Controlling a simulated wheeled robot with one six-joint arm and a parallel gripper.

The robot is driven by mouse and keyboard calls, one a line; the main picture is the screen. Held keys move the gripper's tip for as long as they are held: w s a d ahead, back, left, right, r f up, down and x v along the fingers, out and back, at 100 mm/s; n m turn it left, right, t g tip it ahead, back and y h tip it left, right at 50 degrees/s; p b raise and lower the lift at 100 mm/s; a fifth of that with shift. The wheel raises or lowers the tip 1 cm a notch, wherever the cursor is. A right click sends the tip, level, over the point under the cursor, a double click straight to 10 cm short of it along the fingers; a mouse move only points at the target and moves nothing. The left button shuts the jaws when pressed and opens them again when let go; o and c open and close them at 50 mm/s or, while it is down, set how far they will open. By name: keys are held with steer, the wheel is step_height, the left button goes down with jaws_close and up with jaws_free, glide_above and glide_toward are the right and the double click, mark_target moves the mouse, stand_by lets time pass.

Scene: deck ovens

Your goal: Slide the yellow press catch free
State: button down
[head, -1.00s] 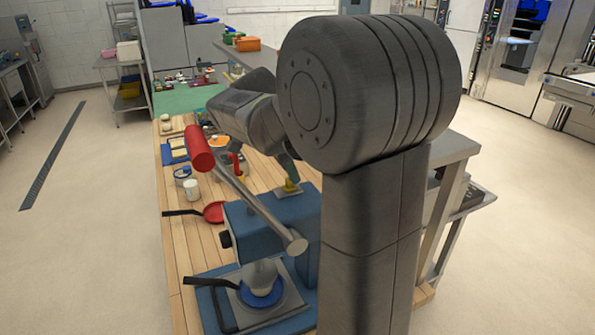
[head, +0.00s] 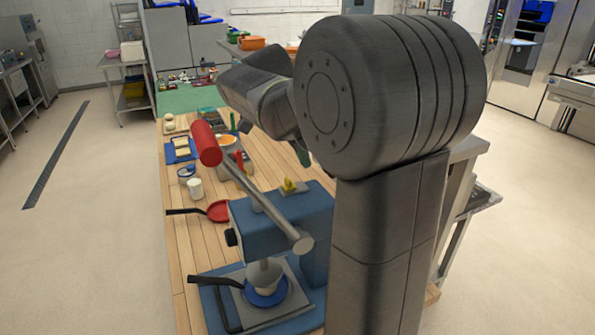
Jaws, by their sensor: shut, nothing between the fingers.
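The yellow catch (head: 289,186) sits on a small plate on top of the blue press (head: 262,228). The press has a long grey lever (head: 255,195) with a red grip (head: 205,144), slanting up to the left. My gripper (head: 303,155) shows only as a dark tip below my arm, above and apart from the catch. It is shut and empty; most of it is hidden behind my arm.
A red pan (head: 217,211), a white jar (head: 195,188) and a blue-rimmed tin (head: 186,172) stand on the wooden table (head: 186,240) left of the press. Small food items and a green mat (head: 190,98) lie farther back. Floor to the left is clear.

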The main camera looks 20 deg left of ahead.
steer(key=v, duration=0.6)
steer(key=shift+s+r+b, duration=0.2)
steer(key=shift+r+b, duration=0.1)
steer(key=shift+f, duration=0.1)
steer(key=p, duration=0.1)
glide_above(294, 184)
steer(key=w+d, duration=0.2)
step_height(294, 184, down, 6)
steer(key=shift+s+a+f, duration=0.15)
steer(key=w+d+f, duration=0.2)
steer(key=w+f, duration=0.1)
steer(key=shift+d+f, duration=0.2)
steer(key=shift+d, duration=0.1)
steer(key=b+v, duration=0.1)
steer(key=v, duration=0.7)
steer(key=shift+r+b, duration=0.15)
steer(key=shift+b, duration=0.15)
steer(key=shift+a, duration=0.1)
